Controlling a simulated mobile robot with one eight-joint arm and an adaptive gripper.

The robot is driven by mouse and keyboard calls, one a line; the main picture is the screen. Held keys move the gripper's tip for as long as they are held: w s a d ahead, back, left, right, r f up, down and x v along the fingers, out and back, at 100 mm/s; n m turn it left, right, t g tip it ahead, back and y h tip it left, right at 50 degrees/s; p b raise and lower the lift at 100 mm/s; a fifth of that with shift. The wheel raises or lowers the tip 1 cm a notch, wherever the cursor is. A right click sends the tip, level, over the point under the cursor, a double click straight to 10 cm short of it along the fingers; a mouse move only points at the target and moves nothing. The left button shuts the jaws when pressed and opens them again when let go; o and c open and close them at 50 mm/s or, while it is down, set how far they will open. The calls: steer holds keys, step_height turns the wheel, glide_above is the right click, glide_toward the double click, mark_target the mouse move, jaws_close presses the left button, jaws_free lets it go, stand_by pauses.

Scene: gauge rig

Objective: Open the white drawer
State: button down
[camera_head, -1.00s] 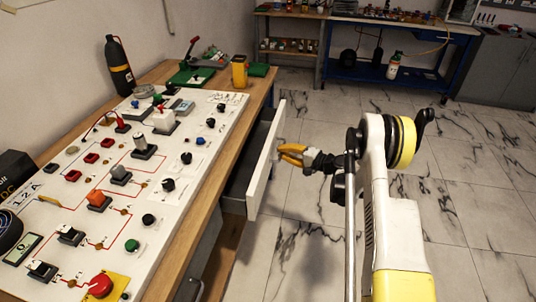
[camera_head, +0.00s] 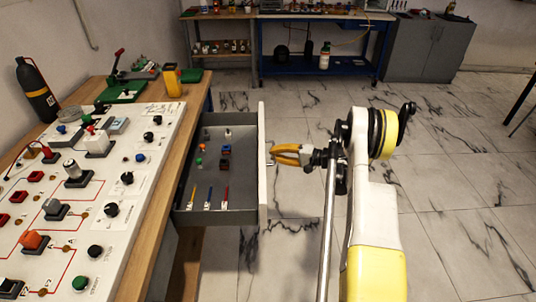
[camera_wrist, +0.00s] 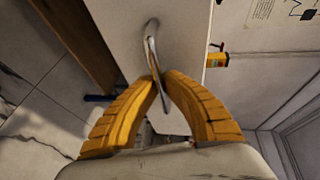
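The white drawer's front panel (camera_head: 262,165) stands well out from the workbench, with the grey inside of the drawer open to view. Its metal handle (camera_wrist: 150,45) is a thin bent bar on the white front in the wrist view. My gripper (camera_head: 275,155) is at the outer face of the drawer front. In the wrist view its yellow fingers (camera_wrist: 162,78) close together on the lower end of the handle. The exact contact is partly hidden between the fingertips.
Small parts and several coloured tools (camera_head: 208,198) lie in the drawer. The workbench (camera_head: 150,225) carries a white control panel (camera_head: 125,165) on the left. Marble-patterned floor (camera_head: 450,190) is clear on the right. A blue bench (camera_head: 315,65) stands at the back.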

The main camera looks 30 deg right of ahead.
steer(key=shift+d, duration=0.15)
steer(key=c, duration=1.5)
jaws_free()
steer(key=v, duration=1.2)
